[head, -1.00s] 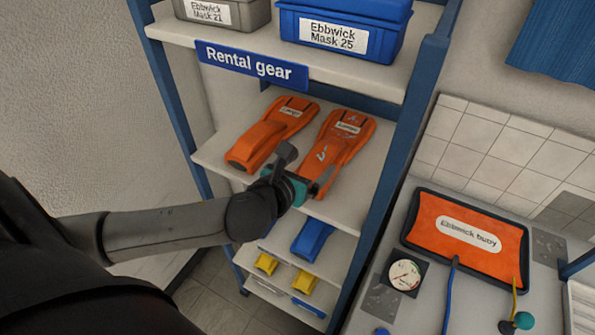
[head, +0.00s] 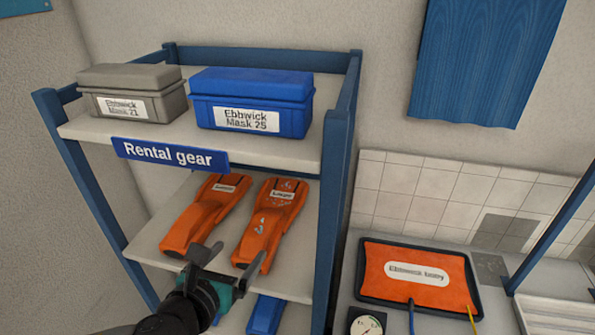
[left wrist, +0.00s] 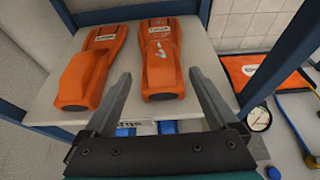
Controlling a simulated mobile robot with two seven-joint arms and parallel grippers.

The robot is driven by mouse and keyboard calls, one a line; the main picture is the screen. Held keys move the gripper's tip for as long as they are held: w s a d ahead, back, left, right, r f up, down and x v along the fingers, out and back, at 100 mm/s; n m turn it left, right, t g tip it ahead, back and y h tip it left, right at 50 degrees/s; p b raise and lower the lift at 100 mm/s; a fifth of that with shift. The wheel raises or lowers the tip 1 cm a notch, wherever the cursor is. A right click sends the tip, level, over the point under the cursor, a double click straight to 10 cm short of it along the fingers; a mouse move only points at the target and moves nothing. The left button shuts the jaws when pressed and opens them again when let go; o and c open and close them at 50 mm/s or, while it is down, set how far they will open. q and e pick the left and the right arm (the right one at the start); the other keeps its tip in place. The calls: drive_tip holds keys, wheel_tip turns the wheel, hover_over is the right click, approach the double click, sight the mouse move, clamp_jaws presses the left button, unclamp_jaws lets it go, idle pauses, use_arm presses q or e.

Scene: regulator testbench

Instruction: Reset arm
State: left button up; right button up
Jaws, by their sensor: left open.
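My left gripper (head: 226,262) is in front of the middle shelf of the blue rack, beside two orange fins. It is open and empty; in the left wrist view its two fingers (left wrist: 157,98) stand apart with nothing between them. The left orange fin (head: 203,216) and the right orange fin (head: 270,222), which has pale scuff marks, lie side by side on the shelf. Both fins also show in the left wrist view, the left one (left wrist: 92,72) and the right one (left wrist: 160,62). My right gripper is in neither view.
The rack (head: 333,170) has a "Rental gear" sign (head: 169,153). A grey mask box (head: 128,95) and a blue mask box (head: 252,103) stand on top. At right, a counter holds an orange "Ebbwick buoy" panel (head: 418,278) and a gauge (head: 367,324).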

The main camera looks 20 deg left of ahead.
use_arm(q)
drive_tip(key=s+d+f+n+g, duration=0.25)
drive_tip(key=s+f+n, duration=0.2)
drive_tip(key=n, duration=0.65)
drive_tip(key=s+d+f+n+g+h, duration=0.15)
drive_tip(key=s+f+n+g, duration=0.35)
drive_tip(key=n, duration=0.6)
drive_tip(key=s+d+f+n+g, duration=0.25)
drive_tip(key=s+n, duration=0.45)
drive_tip(key=n, duration=0.5)
wheel_tip(320, 180, down, 28)
drive_tip(key=g+b, duration=0.1)
drive_tip(key=b, duration=0.7)
drive_tip(key=s+a+f+b, duration=0.1)
drive_tip(key=s+f+b, duration=0.2)
drive_tip(key=s+f, duration=0.5)
drive_tip(key=s+a+f+m+g+b, duration=0.1)
drive_tip(key=s+f+b, duration=0.3)
drive_tip(key=s+f, duration=0.4)
wheel_tip(320, 180, down, 6)
drive_tip(key=shift+a+f+g+y, duration=0.15)
drive_tip(key=shift+a+g+y, duration=0.15)
drive_tip(key=shift+a+y, duration=0.1)
